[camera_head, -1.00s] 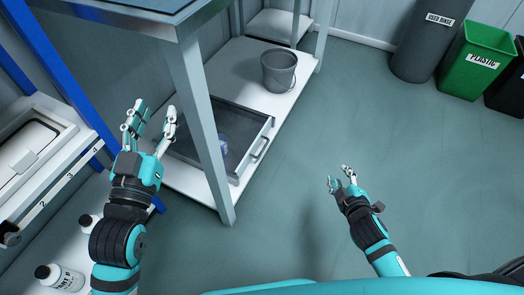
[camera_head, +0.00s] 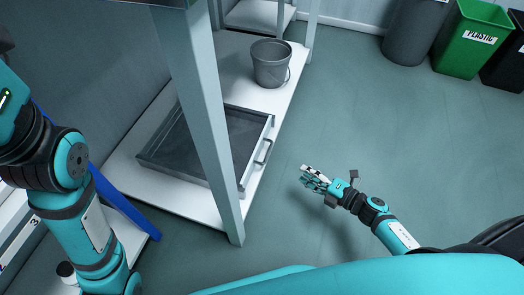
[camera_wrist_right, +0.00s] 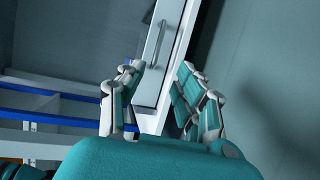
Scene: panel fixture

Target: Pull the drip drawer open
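The drip drawer (camera_head: 262,134) is a grey, shallow tray-like drawer on the white lower shelf, with a bar handle (camera_head: 264,152) on its front facing right. A table leg hides part of it. My right gripper (camera_head: 308,177) is to the right of the handle and apart from it. In the right wrist view my right gripper (camera_wrist_right: 160,76) has its fingers spread with nothing between them. Beyond them are the drawer front (camera_wrist_right: 166,62) and its handle (camera_wrist_right: 153,45). My left arm stands at the left edge of the head view; its gripper is out of frame.
A grey bucket (camera_head: 270,65) stands on the shelf behind the drawer. The table leg (camera_head: 207,125) rises in front of the drawer's near side. A green plastic bin (camera_head: 470,48) and a grey bin (camera_head: 412,35) are at the back right. The floor right of the shelf is clear.

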